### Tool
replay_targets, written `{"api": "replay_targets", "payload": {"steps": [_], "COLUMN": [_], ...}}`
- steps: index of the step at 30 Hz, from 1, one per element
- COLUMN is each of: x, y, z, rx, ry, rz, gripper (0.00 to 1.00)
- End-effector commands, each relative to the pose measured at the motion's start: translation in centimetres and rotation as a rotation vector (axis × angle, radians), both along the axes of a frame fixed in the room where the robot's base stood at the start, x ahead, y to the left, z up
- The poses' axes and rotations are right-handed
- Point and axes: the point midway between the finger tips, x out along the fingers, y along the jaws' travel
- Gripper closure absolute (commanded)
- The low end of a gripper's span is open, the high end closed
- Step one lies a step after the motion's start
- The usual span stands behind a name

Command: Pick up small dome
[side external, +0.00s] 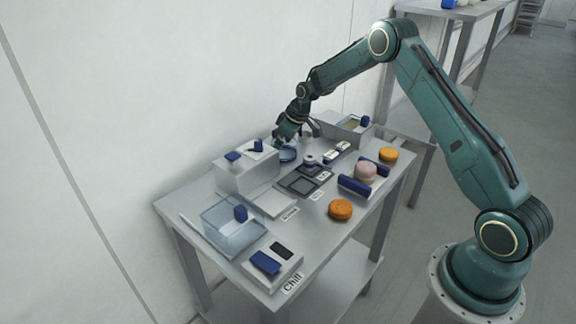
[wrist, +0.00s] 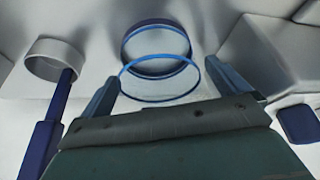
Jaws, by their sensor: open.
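A clear round piece with blue rims, which looks like the small dome (wrist: 158,45), is in the upper middle of the wrist view. In the side view the round bluish piece (side external: 288,155) sits on the table just below my gripper (side external: 296,137). In the wrist view my gripper (wrist: 162,72) is open, with one finger on each side of the clear piece's near rim. I cannot tell whether the fingers touch it. No held thing shows between the fingers.
A white ring with a blue handle (wrist: 52,62) lies close left of my gripper. A white block (side external: 246,176) and a grey bin (side external: 350,130) flank the spot. Orange rounds (side external: 340,210), a pink round (side external: 366,171) and a clear box (side external: 222,228) stand elsewhere.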

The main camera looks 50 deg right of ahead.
Motion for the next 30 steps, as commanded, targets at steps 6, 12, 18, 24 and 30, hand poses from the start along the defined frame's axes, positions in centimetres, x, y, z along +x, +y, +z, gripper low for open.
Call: {"api": "replay_targets", "payload": {"steps": [6, 12, 18, 24, 30], "x": [-0.01, -0.02, -0.02, -0.01, -0.01], "y": [0.01, 0.00, 0.00, 0.01, 0.00], "z": [0.01, 0.01, 0.01, 0.03, 0.16], "rx": [0.000, 0.000, 0.001, 0.000, 0.000], "ry": [0.000, 0.000, 0.000, 0.000, 0.000], "rz": [0.000, 0.000, 0.000, 0.000, 0.000], "gripper": [0.00, 0.00, 0.35, 0.48, 0.48]}}
